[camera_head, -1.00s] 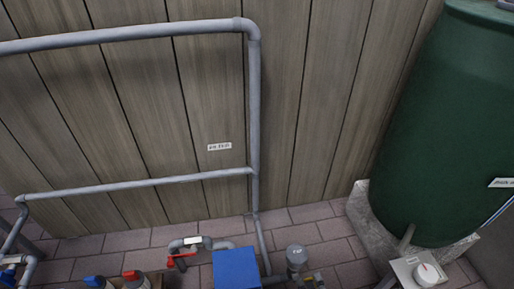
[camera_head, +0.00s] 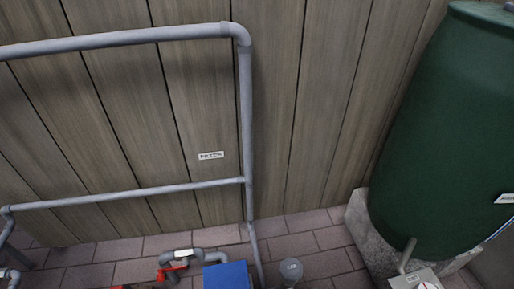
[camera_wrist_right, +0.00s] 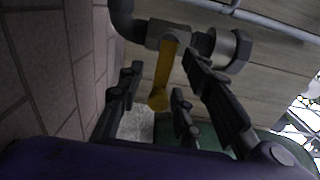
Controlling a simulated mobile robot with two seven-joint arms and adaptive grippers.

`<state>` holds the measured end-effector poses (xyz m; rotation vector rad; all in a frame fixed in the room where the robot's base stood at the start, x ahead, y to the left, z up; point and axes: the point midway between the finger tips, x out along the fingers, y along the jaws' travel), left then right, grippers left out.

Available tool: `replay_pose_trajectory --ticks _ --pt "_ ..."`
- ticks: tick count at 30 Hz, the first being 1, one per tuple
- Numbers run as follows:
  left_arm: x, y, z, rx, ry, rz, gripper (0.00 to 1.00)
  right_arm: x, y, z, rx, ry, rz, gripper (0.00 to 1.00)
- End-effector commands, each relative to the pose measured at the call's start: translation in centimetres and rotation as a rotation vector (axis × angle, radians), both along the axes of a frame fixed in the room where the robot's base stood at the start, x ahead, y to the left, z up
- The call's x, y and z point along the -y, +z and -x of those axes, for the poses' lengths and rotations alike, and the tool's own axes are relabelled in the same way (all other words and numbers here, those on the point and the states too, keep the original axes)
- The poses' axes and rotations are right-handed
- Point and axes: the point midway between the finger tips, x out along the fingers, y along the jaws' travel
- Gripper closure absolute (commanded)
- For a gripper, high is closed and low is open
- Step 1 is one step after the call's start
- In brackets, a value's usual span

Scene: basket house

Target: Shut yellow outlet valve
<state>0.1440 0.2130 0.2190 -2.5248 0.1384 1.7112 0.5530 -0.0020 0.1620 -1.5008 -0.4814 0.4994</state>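The yellow valve handle (camera_wrist_right: 162,77) shows in the right wrist view. It hangs from a grey valve body (camera_wrist_right: 168,34) on a pipe that runs along the wooden wall. My right gripper (camera_wrist_right: 160,80) is open, with its dark fingers spread on both sides of the handle. The handle's lower end is between the fingers; whether any finger touches it I cannot tell. The yellow handle does not show in the head view. My left gripper is in neither view.
In the head view, a green barrel (camera_head: 440,140) stands on a stone block (camera_head: 362,225) at right. Grey pipes (camera_head: 245,120) run along the wall. A red valve handle (camera_head: 171,270) and a blue box (camera_head: 228,275) are at the bottom.

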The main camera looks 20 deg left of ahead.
Motion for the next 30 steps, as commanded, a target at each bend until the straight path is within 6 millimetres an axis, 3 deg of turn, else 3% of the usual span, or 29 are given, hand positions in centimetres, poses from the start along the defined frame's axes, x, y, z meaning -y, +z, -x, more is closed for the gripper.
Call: replay_pose_trajectory --ticks 3,6,11,22,30 --pt "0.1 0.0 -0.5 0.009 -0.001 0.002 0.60 -0.1 0.1 0.0 0.003 0.000 -0.001 0.67" --pt "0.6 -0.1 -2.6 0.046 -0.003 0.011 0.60 0.1 0.1 0.1 0.004 0.001 -0.002 0.67" --pt "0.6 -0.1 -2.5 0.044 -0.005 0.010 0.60 1.2 0.1 1.6 0.002 0.001 0.000 0.67" --pt "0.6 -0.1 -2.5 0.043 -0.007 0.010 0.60 5.6 0.1 7.8 0.000 0.001 0.000 0.67" --pt "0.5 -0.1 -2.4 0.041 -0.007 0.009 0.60 6.9 0.2 9.6 0.002 0.001 -0.002 0.67"
